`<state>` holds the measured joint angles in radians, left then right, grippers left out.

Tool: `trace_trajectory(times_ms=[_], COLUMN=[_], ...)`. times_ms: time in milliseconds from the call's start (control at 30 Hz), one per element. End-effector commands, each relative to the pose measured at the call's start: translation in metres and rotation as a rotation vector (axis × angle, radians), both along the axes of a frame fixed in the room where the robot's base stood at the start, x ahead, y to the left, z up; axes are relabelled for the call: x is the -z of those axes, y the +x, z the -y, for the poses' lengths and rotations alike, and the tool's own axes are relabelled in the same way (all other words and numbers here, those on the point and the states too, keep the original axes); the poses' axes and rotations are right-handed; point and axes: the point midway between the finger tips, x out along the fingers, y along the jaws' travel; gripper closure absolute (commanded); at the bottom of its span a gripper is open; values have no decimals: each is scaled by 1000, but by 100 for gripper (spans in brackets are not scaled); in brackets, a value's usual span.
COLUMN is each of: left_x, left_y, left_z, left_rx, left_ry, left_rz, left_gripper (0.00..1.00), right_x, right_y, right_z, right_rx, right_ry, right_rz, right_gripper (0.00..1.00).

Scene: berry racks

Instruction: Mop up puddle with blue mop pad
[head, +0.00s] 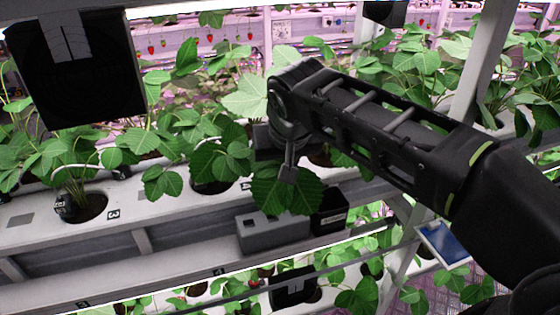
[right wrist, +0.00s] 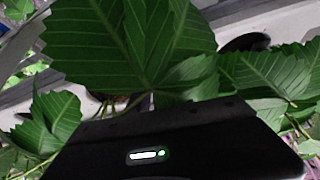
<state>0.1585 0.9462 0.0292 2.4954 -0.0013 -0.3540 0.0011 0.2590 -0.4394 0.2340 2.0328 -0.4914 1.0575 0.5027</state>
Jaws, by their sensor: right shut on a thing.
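My right gripper (head: 288,174) reaches in from the right and points down among strawberry leaves at the middle rack. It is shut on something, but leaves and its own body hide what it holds. In the right wrist view a dark body with a small white light fills the bottom, and large green leaves (right wrist: 135,40) stand right in front of it. A flat blue piece with a white edge (head: 443,243) shows at the lower right, apart from the gripper; I cannot tell whether it is the mop pad. I can make out no puddle. My left gripper is out of view.
A white planting gutter (head: 30,212) with plants in round holes runs across the rack. A grey box (head: 272,233) and a black box (head: 330,210) sit below the gripper. A black panel (head: 78,85) hangs upper left. A slanted post (head: 478,65) stands at right.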

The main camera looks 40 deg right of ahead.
Motion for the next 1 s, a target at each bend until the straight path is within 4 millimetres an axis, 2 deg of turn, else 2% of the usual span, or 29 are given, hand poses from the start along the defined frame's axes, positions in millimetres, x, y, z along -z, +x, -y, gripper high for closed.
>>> trace_trajectory(times_ms=[467,1000], left_x=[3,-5], left_y=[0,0], left_z=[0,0], left_rx=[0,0], left_ry=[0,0], left_rz=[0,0], left_gripper=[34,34], right_x=[2,0], right_y=[1,35], right_z=[0,12], right_rx=[0,1], right_ry=[1,0], right_rz=[-2,0], right_gripper=[100,100])
